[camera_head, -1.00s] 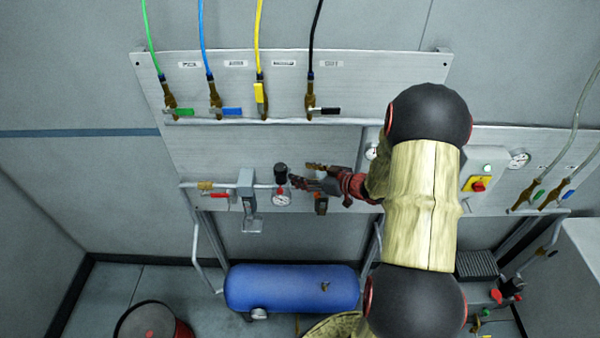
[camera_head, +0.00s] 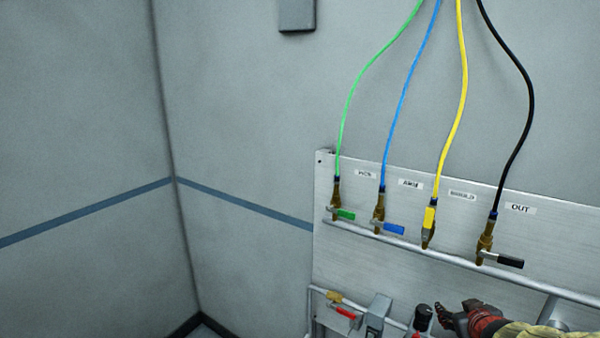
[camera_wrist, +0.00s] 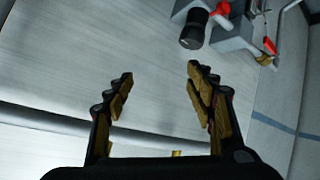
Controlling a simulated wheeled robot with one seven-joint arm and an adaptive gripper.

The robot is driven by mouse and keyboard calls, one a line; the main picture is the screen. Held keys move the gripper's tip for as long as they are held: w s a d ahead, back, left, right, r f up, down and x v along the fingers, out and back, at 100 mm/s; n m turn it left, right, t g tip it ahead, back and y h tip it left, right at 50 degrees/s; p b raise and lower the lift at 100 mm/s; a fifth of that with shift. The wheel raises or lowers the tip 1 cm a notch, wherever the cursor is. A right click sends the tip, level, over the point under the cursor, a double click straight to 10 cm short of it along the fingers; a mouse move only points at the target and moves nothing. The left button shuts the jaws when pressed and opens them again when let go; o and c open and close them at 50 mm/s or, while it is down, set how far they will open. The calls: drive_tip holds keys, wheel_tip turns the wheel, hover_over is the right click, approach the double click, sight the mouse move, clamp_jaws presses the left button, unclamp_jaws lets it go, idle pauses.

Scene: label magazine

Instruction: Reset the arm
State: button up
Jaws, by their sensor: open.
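My gripper (camera_wrist: 157,88) is open and empty in the wrist view, its two fingers spread apart before the bare metal panel. In the head view my gripper (camera_head: 452,312) shows at the bottom right, close to the black knob (camera_head: 423,318). In the wrist view a black knob (camera_wrist: 193,28) is beyond the right fingertip, apart from it. Most of my arm is outside the head view.
The metal panel (camera_head: 345,255) carries green (camera_head: 345,215), blue (camera_head: 393,230), yellow (camera_head: 429,217) and black-handled (camera_head: 510,262) valves on a pipe, with hoses rising above. A red-handled valve (camera_head: 346,312) is lower left. The wall corner at left is clear.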

drive_tip(key=s+a+f+g+y+b, duration=0.1)
drive_tip(key=s+a+b, duration=0.4)
drive_tip(key=s+a, duration=0.6)
drive_tip(key=s+a+f+m+g+y+b, duration=0.1)
drive_tip(key=s+a+f+g+b, duration=0.3)
drive_tip(key=s+a, duration=0.6)
drive_tip(key=s+f+y+b, duration=0.1)
drive_tip(key=s, duration=0.5)
drive_tip(key=shift+s+a, duration=0.3)
drive_tip(key=shift+a, duration=0.05)
